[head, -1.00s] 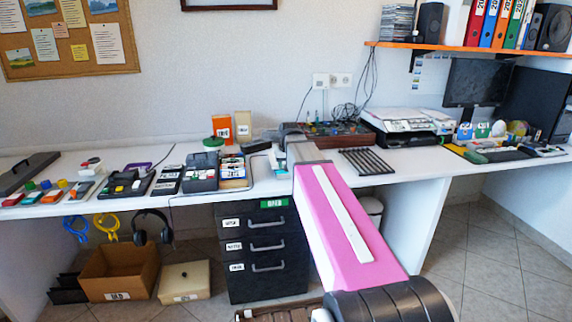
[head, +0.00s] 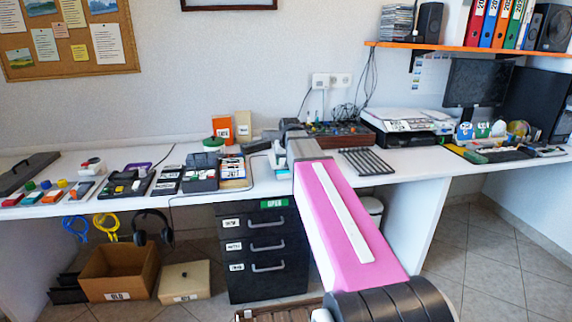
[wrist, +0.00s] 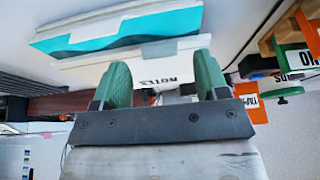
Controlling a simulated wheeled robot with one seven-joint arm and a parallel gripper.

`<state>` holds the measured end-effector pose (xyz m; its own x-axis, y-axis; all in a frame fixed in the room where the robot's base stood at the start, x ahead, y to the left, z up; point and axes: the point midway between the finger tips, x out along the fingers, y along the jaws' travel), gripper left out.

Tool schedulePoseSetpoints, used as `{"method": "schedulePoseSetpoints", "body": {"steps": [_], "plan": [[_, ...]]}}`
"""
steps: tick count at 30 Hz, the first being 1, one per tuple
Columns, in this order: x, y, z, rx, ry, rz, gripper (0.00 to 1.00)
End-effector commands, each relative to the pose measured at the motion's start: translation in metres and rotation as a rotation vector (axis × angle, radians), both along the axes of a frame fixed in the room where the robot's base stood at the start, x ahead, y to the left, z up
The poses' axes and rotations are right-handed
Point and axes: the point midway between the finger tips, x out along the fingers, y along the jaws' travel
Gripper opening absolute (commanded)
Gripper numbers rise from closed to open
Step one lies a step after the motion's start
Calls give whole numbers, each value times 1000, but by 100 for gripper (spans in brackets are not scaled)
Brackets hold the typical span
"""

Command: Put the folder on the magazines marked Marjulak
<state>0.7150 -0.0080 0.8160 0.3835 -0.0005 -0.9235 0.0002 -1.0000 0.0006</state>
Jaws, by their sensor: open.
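My gripper (wrist: 161,70) has two green fingers standing apart with nothing clamped between them. In the wrist view, a white block (wrist: 75,72) with a dark printed label, upside down, lies just beyond the fingertips. A flat teal-and-white item (wrist: 120,33) lies beyond it. I cannot tell whether either is the folder, or whether a finger touches one. In the head view my gripper (head: 283,140) is low over the desk's middle, partly hidden by my arm. A small light-blue and white item (head: 279,160) shows beside it. I cannot read Marjulak on anything.
The desk (head: 330,176) holds a dark box (head: 200,178) and an upright orange item (head: 222,129) left of my gripper. A black rack (head: 366,161) and printer (head: 405,122) stand right. Black drawers (head: 265,252) stand below.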

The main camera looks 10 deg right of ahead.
Motion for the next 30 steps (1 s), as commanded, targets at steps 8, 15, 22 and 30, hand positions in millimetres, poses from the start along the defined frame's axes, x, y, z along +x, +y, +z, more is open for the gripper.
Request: {"method": "schedulePoseSetpoints", "body": {"steps": [8, 15, 22, 30], "plan": [[-19, 0, 44, 0, -2, 0, 68], [-32, 0, 75, 0, -1, 0, 68], [-37, 0, 89, 0, 1, 0, 68], [-38, 0, 91, 0, 1, 0, 68]]}}
